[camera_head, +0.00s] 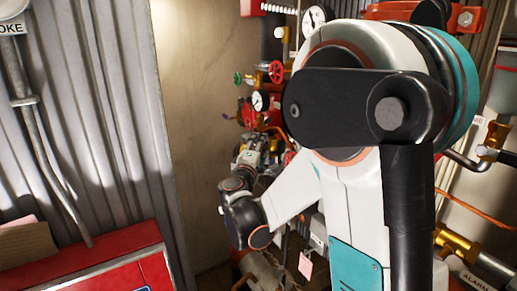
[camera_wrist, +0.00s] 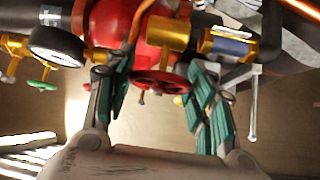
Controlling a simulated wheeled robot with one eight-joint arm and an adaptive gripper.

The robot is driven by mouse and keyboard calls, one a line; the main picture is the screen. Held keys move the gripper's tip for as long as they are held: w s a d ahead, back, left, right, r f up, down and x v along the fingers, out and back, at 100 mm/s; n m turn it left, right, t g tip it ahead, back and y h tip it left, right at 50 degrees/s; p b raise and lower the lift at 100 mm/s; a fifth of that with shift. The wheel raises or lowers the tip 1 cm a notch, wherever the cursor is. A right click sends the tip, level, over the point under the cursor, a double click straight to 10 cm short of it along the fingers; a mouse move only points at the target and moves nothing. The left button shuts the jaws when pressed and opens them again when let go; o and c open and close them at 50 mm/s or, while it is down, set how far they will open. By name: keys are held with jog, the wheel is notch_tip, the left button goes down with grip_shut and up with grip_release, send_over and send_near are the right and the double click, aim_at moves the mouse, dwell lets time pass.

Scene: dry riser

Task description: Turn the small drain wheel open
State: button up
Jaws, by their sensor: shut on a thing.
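The small red handwheel (camera_wrist: 160,85) sits below a brass fitting in the wrist view, in front of a rounded red body. My gripper (camera_wrist: 159,74) has its teal and grey fingers on either side of this wheel and is shut on it. The exact finger contact is hard to see. In the head view my gripper (camera_head: 264,147) is small and partly covered by my arm, among the pipework. The wheel in its fingers cannot be made out there.
A red wheel (camera_head: 276,72), a green wheel (camera_head: 238,78) and a gauge (camera_head: 260,101) are above my gripper. The wrist view shows a round dial (camera_wrist: 57,45) on the left and a brass valve (camera_wrist: 270,32) on the right. A red cabinet (camera_head: 100,265) stands lower left.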

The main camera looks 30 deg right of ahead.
jog(key=shift+r+n+g+y+p, duration=0.1)
jog(key=shift+n+g+y+p, duration=0.6)
jog(key=shift+n+g, duration=0.35)
jog(key=shift+n+g+y+p, duration=0.4)
jog(key=shift+n+g+y, duration=0.2)
jog(key=shift+n+g, duration=0.65)
jog(key=o, duration=0.8)
jog(key=v, duration=1.2)
